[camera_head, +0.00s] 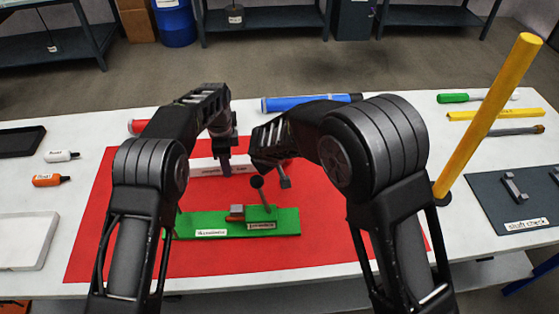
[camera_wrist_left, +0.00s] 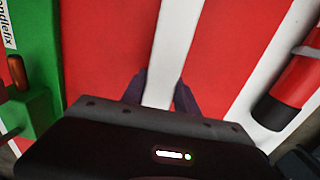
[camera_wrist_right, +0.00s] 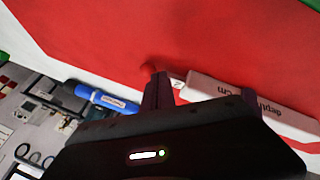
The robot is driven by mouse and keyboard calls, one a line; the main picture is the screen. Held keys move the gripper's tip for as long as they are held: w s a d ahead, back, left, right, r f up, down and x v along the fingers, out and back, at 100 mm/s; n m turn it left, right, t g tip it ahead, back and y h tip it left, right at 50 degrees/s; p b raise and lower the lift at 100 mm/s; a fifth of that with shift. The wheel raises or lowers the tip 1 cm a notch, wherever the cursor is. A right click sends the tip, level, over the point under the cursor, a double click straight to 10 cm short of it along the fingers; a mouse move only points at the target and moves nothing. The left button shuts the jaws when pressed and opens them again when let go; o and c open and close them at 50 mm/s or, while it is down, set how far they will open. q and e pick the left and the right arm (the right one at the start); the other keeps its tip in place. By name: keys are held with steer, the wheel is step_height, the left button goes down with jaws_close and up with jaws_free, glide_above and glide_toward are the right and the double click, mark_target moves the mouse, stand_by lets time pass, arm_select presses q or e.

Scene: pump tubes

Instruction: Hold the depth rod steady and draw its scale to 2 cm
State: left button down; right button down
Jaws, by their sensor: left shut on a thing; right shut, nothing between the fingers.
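The depth rod is a white block (camera_head: 205,168) marked in cm, lying on the red mat (camera_head: 120,240). It also shows as a white strip in the left wrist view (camera_wrist_left: 172,45). My left gripper (camera_wrist_left: 160,92) is shut on it, one finger on each side.
A green fixture (camera_head: 215,222) with a ball-topped lever stands in front of the rod. A red tube with a black end (camera_wrist_left: 290,88) and a blue tube (camera_head: 290,103) lie behind. A yellow post (camera_head: 490,115) rises at the right. The mat's front left is clear.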

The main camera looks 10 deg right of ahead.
steer(key=v, duration=0.7)
steer(key=shift+s+r, duration=0.2)
steer(key=shift+r, duration=0.15)
arm_select(q)
steer(key=c, duration=0.8)
jaws_free()
steer(key=shift+c, duration=0.2)
steer(key=shift+r, duration=0.1)
step_height(320, 180, up, 12)
